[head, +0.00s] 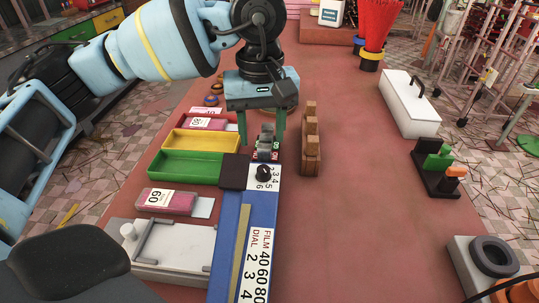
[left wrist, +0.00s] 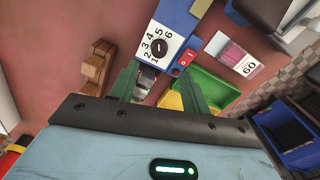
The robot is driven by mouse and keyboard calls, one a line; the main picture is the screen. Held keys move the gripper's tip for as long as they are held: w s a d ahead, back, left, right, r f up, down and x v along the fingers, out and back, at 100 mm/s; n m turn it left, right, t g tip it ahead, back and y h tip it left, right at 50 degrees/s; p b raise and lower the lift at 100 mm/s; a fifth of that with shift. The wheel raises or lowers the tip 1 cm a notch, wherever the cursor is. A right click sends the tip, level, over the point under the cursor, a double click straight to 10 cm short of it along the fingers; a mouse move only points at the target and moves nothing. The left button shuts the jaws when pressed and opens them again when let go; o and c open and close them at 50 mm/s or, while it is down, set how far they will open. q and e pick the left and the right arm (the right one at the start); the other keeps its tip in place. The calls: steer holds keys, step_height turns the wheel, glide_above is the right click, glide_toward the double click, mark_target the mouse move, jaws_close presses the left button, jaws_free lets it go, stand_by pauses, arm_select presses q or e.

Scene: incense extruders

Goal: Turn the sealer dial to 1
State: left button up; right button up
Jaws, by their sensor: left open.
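The blue sealer (head: 232,222) lies lengthwise on the red-brown table, with a chart of film and dial numbers on it. Its black round dial (head: 264,173) sits on a white plate numbered 1 to 6. The dial also shows in the left wrist view (left wrist: 158,48), beside a red switch (left wrist: 187,57); where its mark points is too small to tell. My left gripper (head: 263,139) is open, its green fingers pointing down beyond the dial and apart from it. A small grey item with red and green labels (head: 267,146) shows between the fingers. My right gripper is not in view.
A wooden block rack (head: 311,145) stands close right of the left gripper. Yellow (head: 200,140) and green (head: 190,165) trays and a pink pack marked 60 (head: 165,201) lie left of the sealer. The table's middle right is clear.

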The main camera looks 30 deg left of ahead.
mark_target(263, 168)
arm_select(q)
steer(key=shift+w+f, duration=0.25)
steer(key=shift+f, duration=0.2)
steer(key=shift+s, duration=0.15)
steer(key=shift+f, duration=3.8)
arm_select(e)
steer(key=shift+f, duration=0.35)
arm_select(q)
steer(key=c, duration=1)
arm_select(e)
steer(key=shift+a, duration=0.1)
